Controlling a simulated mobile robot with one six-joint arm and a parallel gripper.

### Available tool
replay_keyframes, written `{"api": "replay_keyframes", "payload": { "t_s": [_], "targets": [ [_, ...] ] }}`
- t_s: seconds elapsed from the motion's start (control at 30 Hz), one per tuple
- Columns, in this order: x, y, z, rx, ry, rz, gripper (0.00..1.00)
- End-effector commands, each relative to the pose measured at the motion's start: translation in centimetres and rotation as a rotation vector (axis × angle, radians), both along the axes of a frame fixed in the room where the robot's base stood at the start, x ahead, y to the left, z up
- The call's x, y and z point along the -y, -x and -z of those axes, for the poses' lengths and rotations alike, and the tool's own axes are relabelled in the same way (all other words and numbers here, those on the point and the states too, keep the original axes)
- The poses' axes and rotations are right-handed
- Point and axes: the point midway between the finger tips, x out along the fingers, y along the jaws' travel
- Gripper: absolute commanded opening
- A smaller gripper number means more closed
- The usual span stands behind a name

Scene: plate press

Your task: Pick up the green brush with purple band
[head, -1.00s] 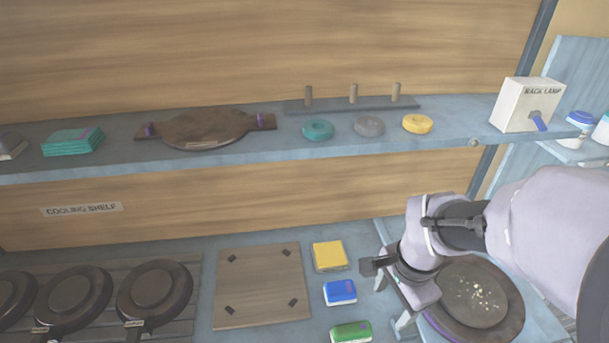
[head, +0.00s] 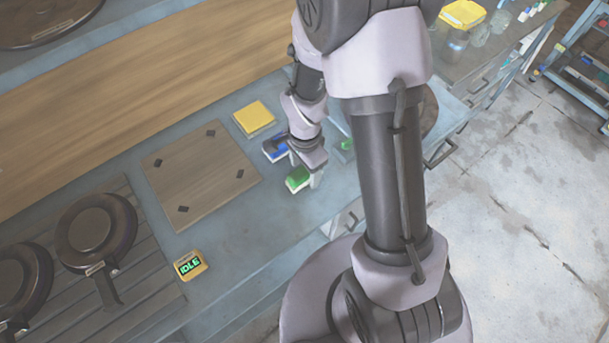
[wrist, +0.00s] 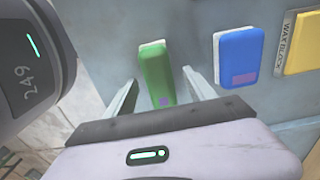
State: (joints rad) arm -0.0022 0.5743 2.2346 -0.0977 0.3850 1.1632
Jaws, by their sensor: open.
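The green brush (head: 297,178) lies on the blue-grey bench near its front edge. In the wrist view the green brush (wrist: 156,72) has a white edge and a small purple patch at its near end. My gripper (wrist: 160,82) is open, with one finger on each side of the brush's near part. I cannot tell whether the fingers touch it. In the head view my gripper (head: 305,170) is over the bench beside the brush and partly hides the brush and the blue one.
A blue brush (wrist: 239,55) with a purple patch lies close to the right finger, and a yellow block (wrist: 304,45) lies beyond it. A wooden board (head: 200,172), dark pans (head: 95,232) and an IDLE display (head: 190,266) are to the left.

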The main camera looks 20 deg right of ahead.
Motion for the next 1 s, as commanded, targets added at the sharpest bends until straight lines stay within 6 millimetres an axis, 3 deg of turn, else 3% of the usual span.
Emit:
{"api": "replay_keyframes", "payload": {
  "t_s": [0.1, 0.3, 0.63, 1.0],
  "targets": [
    [0.0, 0.1, 1.4, -0.001, 0.0, 0.0, 0.64],
    [0.0, 0.0, 1.3, 0.0, 0.0, -0.001, 0.64],
    [0.0, 0.0, 1.3, 0.0, 0.0, -0.001, 0.0],
    [0.0, 0.0, 0.4, 0.002, 0.0, -0.001, 0.0]
  ]
}}
